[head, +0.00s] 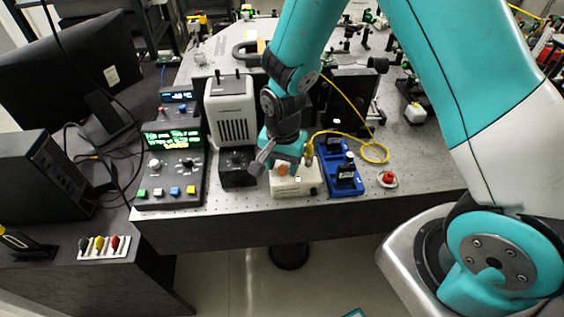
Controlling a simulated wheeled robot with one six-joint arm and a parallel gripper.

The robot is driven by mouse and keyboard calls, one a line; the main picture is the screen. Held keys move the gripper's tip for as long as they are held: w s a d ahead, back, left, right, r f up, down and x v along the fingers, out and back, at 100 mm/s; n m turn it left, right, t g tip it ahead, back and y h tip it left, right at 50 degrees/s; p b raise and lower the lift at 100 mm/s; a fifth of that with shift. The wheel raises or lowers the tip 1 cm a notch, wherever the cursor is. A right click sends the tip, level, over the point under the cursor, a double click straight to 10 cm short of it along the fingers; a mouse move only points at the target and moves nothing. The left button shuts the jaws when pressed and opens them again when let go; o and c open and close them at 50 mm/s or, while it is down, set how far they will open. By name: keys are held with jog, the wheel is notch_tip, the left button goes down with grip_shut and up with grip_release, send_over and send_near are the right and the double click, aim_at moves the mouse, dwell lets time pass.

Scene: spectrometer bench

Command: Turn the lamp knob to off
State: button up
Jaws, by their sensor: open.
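A white lamp housing (231,112) with a vented front stands on the bench. A black box (238,178) with a dark round knob (236,156) on top sits just in front of it. I cannot read the knob's setting, nor tell for sure that it is the lamp knob. My gripper (278,170) is open and points down, just right of the black box and over a small white box (296,188). An orange round part (282,170) shows between its fingers. I cannot tell whether the fingers touch it.
A black control unit (171,172) with green readouts and coloured buttons stands left. A blue mount (345,178), a red button (388,178) and a looped yellow fibre (376,153) lie right. The bench's front edge (330,207) is close to the boxes.

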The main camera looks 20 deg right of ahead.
jog(key=shift+f, duration=0.25)
grip_shut()
